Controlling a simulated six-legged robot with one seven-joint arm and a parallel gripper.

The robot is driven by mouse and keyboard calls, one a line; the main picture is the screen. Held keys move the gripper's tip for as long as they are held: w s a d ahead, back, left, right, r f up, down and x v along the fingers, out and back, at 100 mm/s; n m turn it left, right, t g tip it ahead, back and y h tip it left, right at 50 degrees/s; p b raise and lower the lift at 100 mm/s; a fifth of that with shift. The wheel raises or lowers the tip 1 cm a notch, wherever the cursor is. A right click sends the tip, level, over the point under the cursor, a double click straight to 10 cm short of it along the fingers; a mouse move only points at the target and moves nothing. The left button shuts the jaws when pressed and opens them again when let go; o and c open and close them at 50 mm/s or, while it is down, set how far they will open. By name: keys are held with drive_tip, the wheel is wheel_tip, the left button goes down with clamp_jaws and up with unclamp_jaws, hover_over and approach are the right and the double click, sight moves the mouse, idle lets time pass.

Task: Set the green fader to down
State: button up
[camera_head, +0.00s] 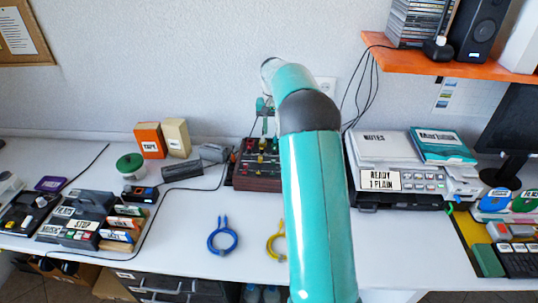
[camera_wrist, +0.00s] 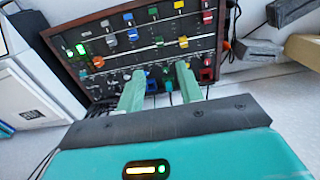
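The mixer panel (camera_wrist: 112,42) is dark with wooden sides and rows of small coloured fader caps. In the head view its wooden front (camera_head: 256,184) shows behind my arm. My gripper (camera_wrist: 159,72) is open, with two pale green fingers apart over the panel's near row. A small green cap (camera_wrist: 167,83) shows between the fingers, beside a blue cap (camera_wrist: 151,85). Whether the fingers touch either cap I cannot tell. In the head view my gripper (camera_head: 265,108) is above the panel, partly hidden by my arm.
Other caps stand close by: a red one (camera_wrist: 206,75), a yellow one (camera_wrist: 183,42) and a white one (camera_wrist: 158,41). Blue (camera_head: 222,239) and yellow cables lie on the table in front.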

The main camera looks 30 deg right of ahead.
sight(274, 160)
drive_tip(key=f, duration=1.4)
drive_tip(key=shift+w+d+f, duration=0.2)
drive_tip(key=shift+d+f, duration=0.05)
drive_tip(key=shift+f, duration=0.15)
clamp_jaws()
